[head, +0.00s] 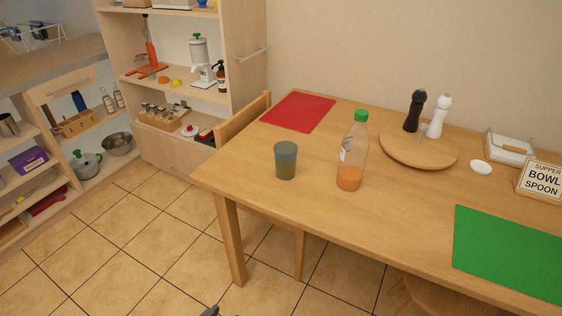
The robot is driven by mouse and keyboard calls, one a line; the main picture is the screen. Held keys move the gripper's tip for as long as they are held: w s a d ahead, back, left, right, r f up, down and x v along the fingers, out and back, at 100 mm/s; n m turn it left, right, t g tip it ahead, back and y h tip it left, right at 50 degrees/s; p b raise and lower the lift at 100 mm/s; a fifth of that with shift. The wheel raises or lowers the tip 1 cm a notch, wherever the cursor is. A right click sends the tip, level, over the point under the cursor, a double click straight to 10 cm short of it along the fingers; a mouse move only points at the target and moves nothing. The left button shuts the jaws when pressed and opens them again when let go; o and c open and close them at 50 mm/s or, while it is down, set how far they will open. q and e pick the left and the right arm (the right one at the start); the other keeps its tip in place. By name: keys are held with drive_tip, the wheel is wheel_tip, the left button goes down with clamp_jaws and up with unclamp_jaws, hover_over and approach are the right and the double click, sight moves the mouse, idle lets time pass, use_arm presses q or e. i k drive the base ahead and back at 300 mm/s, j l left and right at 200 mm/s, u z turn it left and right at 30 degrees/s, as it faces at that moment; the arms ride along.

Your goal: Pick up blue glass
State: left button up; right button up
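The blue glass (285,160) is a see-through blue-grey tumbler with a brownish tint in its lower part. It stands upright on the wooden table (260,195), near the table's left end. No gripper touches it. A small dark tip at the bottom edge, left of the middle, looks like part of my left gripper (211,311). It is low in front of the table, well apart from the glass, and too little shows to tell its opening. My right gripper is out of view.
A bottle (353,150) with a green cap and orange liquid stands just right of the glass. A red mat (298,112) lies behind. A round board (418,151) holds two mills. A green mat (510,250) lies right. A chair (240,121) stands at the table's left end.

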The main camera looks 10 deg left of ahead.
sight(286, 157)
drive_tip(key=i+j, duration=0.1)
drive_tip(key=j, duration=0.25)
drive_tip(key=i+j+z, duration=0.1)
drive_tip(key=j, duration=0.25)
drive_tip(key=i+j, duration=0.15)
drive_tip(key=j, duration=0.2)
drive_tip(key=i+j+z, duration=0.1)
drive_tip(key=j, duration=0.3)
drive_tip(key=i+j, duration=0.1)
drive_tip(key=j, duration=0.25)
